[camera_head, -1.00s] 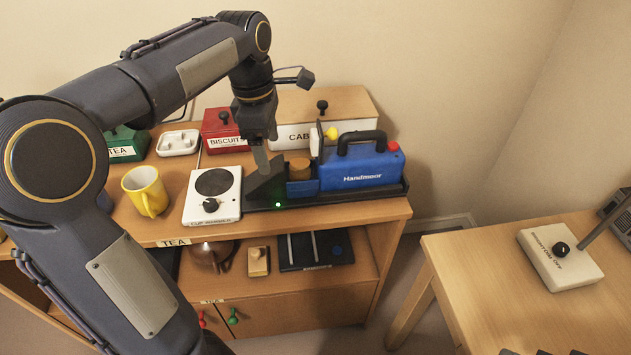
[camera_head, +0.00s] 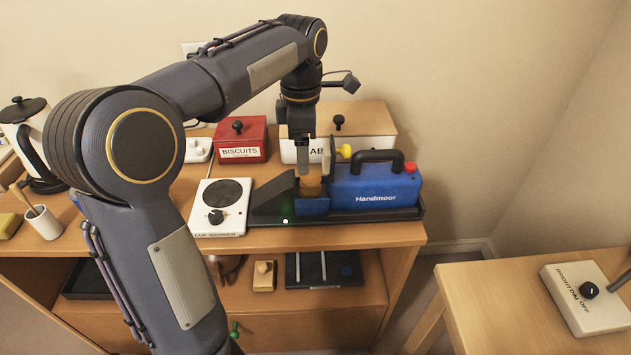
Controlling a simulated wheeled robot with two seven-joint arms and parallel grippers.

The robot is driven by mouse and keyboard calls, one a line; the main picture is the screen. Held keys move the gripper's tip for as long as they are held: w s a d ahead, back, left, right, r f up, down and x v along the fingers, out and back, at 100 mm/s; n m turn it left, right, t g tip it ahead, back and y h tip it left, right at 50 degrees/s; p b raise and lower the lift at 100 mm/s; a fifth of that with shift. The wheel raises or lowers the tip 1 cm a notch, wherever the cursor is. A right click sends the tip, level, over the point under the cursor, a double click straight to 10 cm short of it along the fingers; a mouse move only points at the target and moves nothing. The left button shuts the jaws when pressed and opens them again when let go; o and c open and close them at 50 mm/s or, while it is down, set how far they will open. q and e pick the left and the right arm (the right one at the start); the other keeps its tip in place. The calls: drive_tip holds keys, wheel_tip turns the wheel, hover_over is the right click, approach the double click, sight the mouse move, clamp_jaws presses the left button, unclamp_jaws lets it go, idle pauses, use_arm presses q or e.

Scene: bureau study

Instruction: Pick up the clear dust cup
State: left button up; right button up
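An upright plate with a yellow knob (camera_head: 345,151) stands at the bay's right. My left gripper (camera_head: 304,172) points down just above the bay; its finger gap cannot be made out. My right gripper is not in view.
A white cup warmer (camera_head: 220,208) sits left of the vacuum. A red biscuits box (camera_head: 240,140) and a cream box with a wooden lid (camera_head: 365,124) stand behind.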

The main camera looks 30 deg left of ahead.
sight(306, 177)
use_arm(q)
drive_tip(key=f, duration=0.2)
drive_tip(key=f+b, duration=0.1)
drive_tip(key=f, duration=0.1)
drive_tip(key=f+b, duration=0.1)
drive_tip(key=f, duration=0.2)
drive_tip(key=shift+s+d, duration=0.1)
drive_tip(key=shift+d, duration=0.2)
drive_tip(key=shift+f, duration=0.45)
drive_tip(key=c, duration=1.1)
drive_tip(key=shift+o, duration=0.2)
drive_tip(key=shift+r, duration=0.1)
